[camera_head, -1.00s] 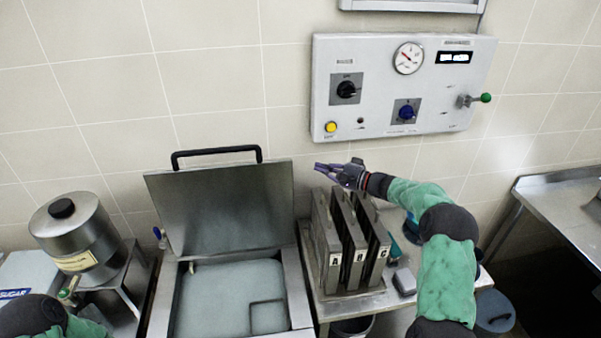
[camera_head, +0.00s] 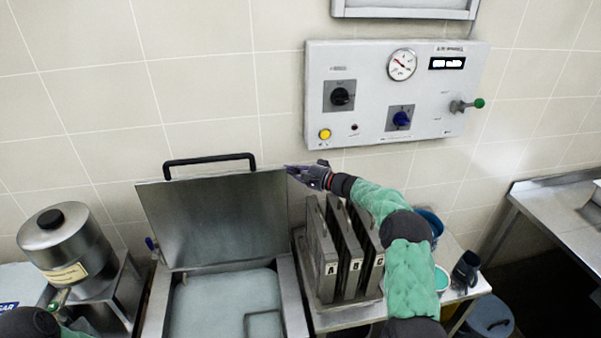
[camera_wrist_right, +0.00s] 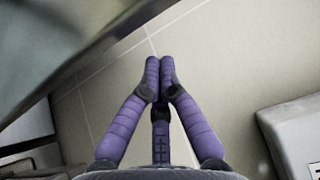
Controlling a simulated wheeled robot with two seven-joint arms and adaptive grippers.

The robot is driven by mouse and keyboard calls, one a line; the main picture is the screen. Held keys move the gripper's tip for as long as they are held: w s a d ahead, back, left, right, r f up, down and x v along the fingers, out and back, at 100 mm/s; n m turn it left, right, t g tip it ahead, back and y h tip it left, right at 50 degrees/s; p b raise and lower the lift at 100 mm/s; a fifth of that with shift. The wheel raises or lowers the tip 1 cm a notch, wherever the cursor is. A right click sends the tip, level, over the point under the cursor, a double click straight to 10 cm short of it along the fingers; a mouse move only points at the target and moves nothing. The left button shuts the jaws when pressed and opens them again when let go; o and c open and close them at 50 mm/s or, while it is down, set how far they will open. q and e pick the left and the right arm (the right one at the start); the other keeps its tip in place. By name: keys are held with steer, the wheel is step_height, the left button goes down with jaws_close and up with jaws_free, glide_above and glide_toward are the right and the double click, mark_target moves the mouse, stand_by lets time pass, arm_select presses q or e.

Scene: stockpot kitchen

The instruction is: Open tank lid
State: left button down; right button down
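The tank (camera_head: 295,304) stands at lower centre-left in the head view. Its metal lid (camera_head: 215,220) is raised, standing nearly upright near the wall, with a black bar handle (camera_head: 210,160) along its top. Pale liquid shows in the tank. My right gripper (camera_head: 291,170) is at the lid's upper right corner; I cannot tell whether it touches. In the right wrist view its purple fingertips (camera_wrist_right: 160,66) are together with nothing between them, and a grey metal surface, likely the lid (camera_wrist_right: 50,45), fills the upper left. My left gripper is out of view; only part of that arm shows.
Upright panels labelled A, B, C (camera_head: 345,255) stand close right of the tank, under my right arm. A control box (camera_head: 385,95) hangs on the wall. A metal urn (camera_head: 65,245) stands at left.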

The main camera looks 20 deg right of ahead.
steer(key=shift+s+a+r, duration=0.1)
steer(key=shift+s+a, duration=0.1)
steer(key=shift+s, duration=0.8)
steer(key=shift+s+a, duration=0.2)
steer(key=shift+s, duration=0.8)
steer(key=s+a+f+n+y+b, duration=0.1)
steer(key=s+a+n+b, duration=0.1)
steer(key=s+b, duration=0.9)
steer(key=b, duration=0.3)
steer(key=shift+a+f+t+b, duration=0.2)
steer(key=shift+f+t+b, duration=0.1)
steer(key=shift+t+b, duration=0.1)
